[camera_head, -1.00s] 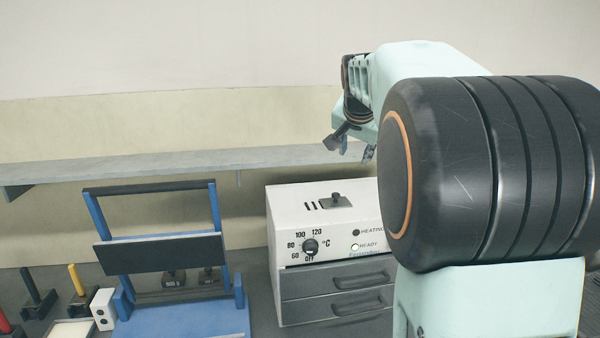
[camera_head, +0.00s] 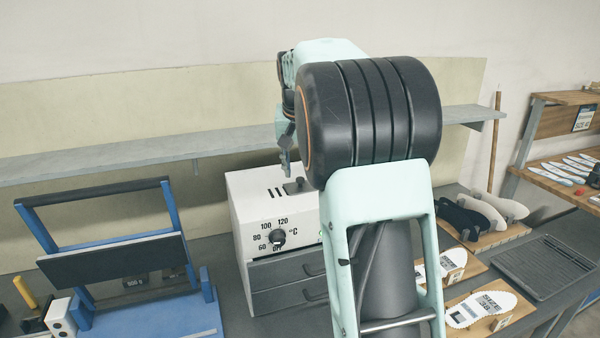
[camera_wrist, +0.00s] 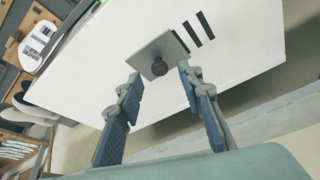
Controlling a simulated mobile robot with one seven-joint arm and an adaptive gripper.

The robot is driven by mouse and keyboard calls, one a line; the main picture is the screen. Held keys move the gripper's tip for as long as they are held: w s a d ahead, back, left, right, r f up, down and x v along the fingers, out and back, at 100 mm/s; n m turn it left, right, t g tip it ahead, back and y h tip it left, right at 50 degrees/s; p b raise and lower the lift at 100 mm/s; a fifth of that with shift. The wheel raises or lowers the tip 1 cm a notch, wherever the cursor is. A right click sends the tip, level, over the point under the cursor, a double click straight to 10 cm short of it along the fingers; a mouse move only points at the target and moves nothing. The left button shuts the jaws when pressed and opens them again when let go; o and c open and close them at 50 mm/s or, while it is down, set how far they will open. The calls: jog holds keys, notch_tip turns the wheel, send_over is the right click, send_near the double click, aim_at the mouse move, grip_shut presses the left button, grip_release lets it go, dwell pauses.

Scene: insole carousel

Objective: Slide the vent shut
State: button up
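The vent is on top of a white heater box (camera_head: 270,207). Its grey sliding plate with a round dark knob (camera_wrist: 159,67) lies beside several dark slots (camera_wrist: 198,30), which are uncovered. In the head view the plate (camera_head: 299,186) is right of the slots (camera_head: 277,192). My gripper (camera_wrist: 159,74) is open and empty, with its fingertips on either side of the knob in the wrist view. I cannot tell how far above the plate they are. In the head view my gripper (camera_head: 287,158) hangs over the box top, partly hidden by my arm.
A grey shelf (camera_head: 120,157) runs along the wall behind the box. A blue stand (camera_head: 150,318) with a dark panel is at left. Insoles on wooden blocks (camera_head: 480,308) and a dark ribbed tray (camera_head: 545,267) are at right.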

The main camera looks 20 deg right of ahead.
aim_at(300, 183)
jog(key=shift+x, duration=1.25)
grip_shut()
